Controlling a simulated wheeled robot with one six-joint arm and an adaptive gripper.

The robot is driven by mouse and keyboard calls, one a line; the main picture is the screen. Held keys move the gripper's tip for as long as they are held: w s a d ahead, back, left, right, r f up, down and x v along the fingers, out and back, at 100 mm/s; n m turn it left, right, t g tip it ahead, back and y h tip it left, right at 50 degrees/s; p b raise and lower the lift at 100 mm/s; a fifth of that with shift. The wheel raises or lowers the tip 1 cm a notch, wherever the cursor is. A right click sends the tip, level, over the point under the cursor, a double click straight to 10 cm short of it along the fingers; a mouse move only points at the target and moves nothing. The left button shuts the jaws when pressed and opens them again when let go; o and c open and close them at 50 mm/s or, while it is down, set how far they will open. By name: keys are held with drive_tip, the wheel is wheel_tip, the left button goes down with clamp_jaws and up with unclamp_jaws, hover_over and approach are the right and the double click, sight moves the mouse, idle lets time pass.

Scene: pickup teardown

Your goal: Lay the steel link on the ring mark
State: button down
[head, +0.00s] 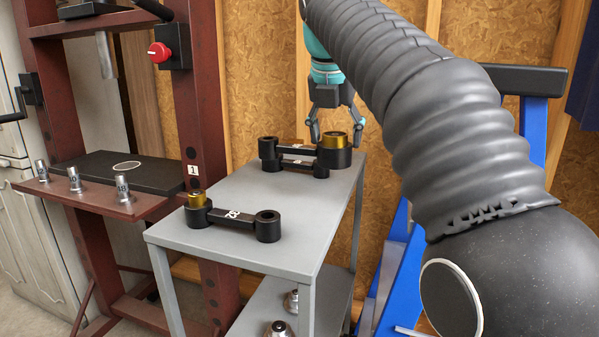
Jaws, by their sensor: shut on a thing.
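The ring mark (127,165) is a thin white ring on the dark plate of the red press at the left. A dark steel link (230,217) with a pale label lies on the grey table's near part, with a brass-coloured piece (197,199) in its left eye. More dark link parts (296,154) are at the table's far end, overlapping in view. My gripper (336,131) is over their right end, its fingers on either side of a brass-coloured piece (334,139). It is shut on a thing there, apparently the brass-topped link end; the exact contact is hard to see.
The grey table (290,250) is clear between the near link and the far ones. Several small metal cylinders (75,180) stand on the press's front ledge. A red button (159,53) is on the press upright. A blue frame (398,255) stands right of the table.

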sight(300, 145)
drive_tip(key=shift+w+a+f+b, duration=0.35)
drive_tip(key=shift+w+a+f, duration=0.55)
drive_tip(key=shift+f, duration=0.5)
drive_tip(key=shift+w+a+f+b, duration=0.35)
drive_tip(key=shift+w+a+f, duration=0.55)
drive_tip(key=shift+f, duration=0.5)
drive_tip(key=shift+w+a+f+b, duration=0.35)
drive_tip(key=shift+w+a+f, duration=0.3)
drive_tip(key=shift+a+f, duration=0.6)
drive_tip(key=shift+d+f, duration=0.15)
drive_tip(key=shift+d, duration=0.05)
drive_tip(key=shift+c, duration=0.7)
unclamp_jaws()
drive_tip(key=shift+f, duration=0.1)
drive_tip(key=p+v, duration=0.2)
drive_tip(key=v, duration=0.8)
drive_tip(key=shift+a+r+p, duration=0.1)
drive_tip(key=shift+r+p, duration=0.15)
drive_tip(key=shift+p, duration=0.15)
drive_tip(key=shift+v, duration=0.8)
